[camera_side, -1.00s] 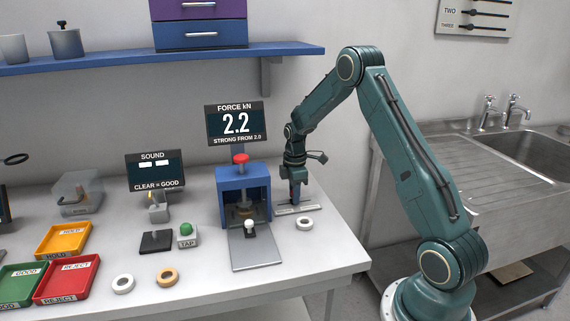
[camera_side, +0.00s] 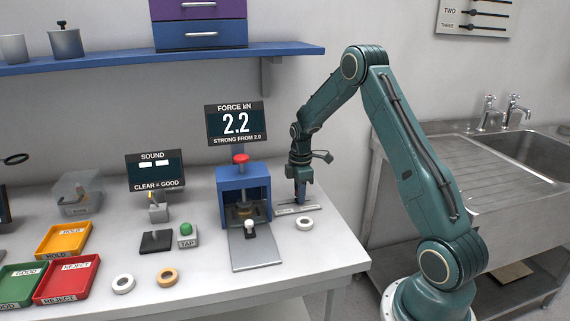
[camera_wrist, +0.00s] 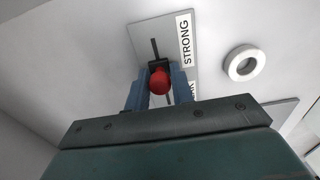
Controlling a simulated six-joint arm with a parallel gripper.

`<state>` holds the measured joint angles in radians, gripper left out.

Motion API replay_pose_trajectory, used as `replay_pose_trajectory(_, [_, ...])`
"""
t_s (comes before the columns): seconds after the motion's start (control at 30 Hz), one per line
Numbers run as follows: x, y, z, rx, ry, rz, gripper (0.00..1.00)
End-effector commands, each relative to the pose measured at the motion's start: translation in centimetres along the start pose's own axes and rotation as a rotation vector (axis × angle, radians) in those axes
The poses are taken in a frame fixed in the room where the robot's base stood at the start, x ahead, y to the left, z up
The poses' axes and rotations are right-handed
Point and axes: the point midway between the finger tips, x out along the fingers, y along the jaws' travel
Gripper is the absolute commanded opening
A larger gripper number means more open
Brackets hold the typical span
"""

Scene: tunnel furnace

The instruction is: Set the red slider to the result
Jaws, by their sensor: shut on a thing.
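The red slider (camera_wrist: 159,81) sits on a grey plate (camera_wrist: 140,35) with a dark slot. My gripper (camera_wrist: 160,75) is shut on the red slider. A STRONG label (camera_wrist: 184,40) lies along the plate beyond the slider in the wrist view; a second label beside the right finger is mostly hidden. In the side view my gripper (camera_side: 303,203) is down at the plate (camera_side: 285,211), right of the blue press (camera_side: 230,180), and hides the slider. The force display (camera_side: 236,124) reads 2.2, with "STRONG FROM 2.0" below.
A pale ring (camera_side: 305,223) lies just in front of the plate. The press has a red knob (camera_side: 240,158) on top. HOLD (camera_side: 52,256), GOOD and REJECT trays stand at left. The table's right edge is close.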

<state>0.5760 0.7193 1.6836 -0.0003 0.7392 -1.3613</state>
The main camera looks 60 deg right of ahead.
Motion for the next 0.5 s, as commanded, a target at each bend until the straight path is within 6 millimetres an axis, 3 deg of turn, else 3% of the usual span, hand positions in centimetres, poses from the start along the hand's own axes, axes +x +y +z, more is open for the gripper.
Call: replay_pose_trajectory(0.5, [-0.1,0.0,1.9,0.001,0.000,0.001,0.11])
